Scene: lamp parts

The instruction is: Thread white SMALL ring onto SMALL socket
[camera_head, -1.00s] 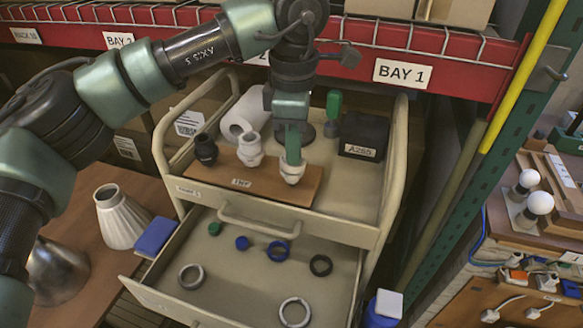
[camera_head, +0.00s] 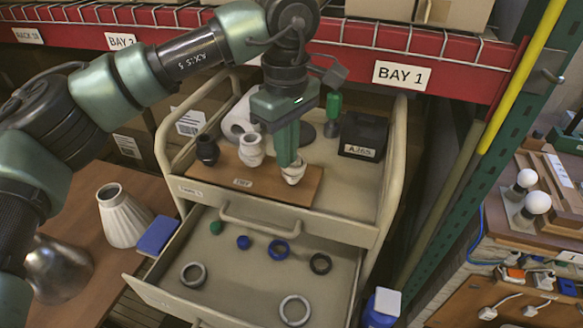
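A wooden board (camera_head: 222,174) on the cart top holds a black socket (camera_head: 207,151), a white socket (camera_head: 250,151) in the middle and another white socket (camera_head: 293,173) at the right. My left gripper (camera_head: 291,163) points down right over the right white socket, its green fingers hiding the socket's top. I cannot tell whether a ring is between the fingers or on that socket, nor how far apart the fingertips are. In the open drawer lie a light grey ring (camera_head: 184,280) at the left and a larger whitish ring (camera_head: 284,316) at the front right. My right gripper is out of view.
The drawer (camera_head: 235,290) also holds a blue ring (camera_head: 270,254), a black ring (camera_head: 312,268) and small blue and green pieces. A black box (camera_head: 363,135) stands right of the board. A ribbed white shade (camera_head: 121,222) stands on the table at left.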

